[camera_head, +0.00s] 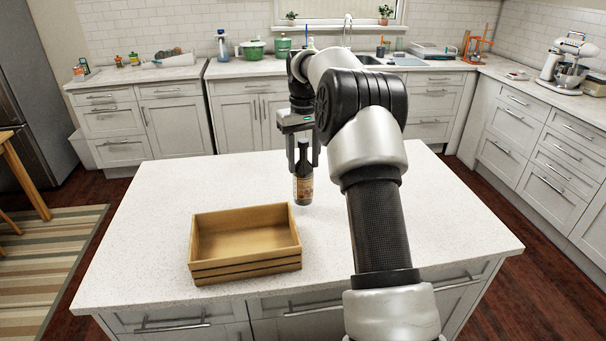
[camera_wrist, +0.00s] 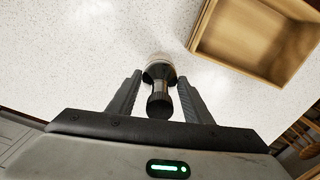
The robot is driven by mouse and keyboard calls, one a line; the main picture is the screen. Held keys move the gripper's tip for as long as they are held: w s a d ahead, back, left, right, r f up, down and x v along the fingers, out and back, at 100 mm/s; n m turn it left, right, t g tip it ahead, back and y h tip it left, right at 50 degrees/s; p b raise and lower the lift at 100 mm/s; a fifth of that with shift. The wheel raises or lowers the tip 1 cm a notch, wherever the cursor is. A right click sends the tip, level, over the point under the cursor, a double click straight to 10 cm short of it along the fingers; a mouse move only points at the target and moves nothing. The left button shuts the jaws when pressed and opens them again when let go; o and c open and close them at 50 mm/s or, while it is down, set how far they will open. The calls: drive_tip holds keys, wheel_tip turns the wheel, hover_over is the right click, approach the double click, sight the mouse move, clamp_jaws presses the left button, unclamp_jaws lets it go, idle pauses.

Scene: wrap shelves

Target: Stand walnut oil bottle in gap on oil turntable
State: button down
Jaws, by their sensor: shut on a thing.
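A dark bottle (camera_head: 303,186) with a brown label hangs upright from my gripper (camera_head: 303,160), above or at the white island top; I cannot tell whether its base touches. In the wrist view the bottle (camera_wrist: 159,78) is seen from above, its dark cap between the two fingers of my gripper (camera_wrist: 158,92). The gripper is shut on the bottle near its neck. I cannot read the label. No turntable can be made out in either view.
An empty wooden crate (camera_head: 245,269) stands on the island (camera_head: 150,205), left of and nearer than the bottle; it also shows in the wrist view (camera_wrist: 210,50). The rest of the visible island top is clear. Back counters hold a green pot (camera_head: 252,49), several bottles and a stand mixer (camera_head: 568,62).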

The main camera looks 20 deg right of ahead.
sight(304, 170)
drive_tip(key=shift+f, duration=1.8)
drive_tip(key=shift+f, duration=0.2)
drive_tip(key=c, duration=0.9)
unclamp_jaws()
drive_tip(key=shift+r, duration=0.1)
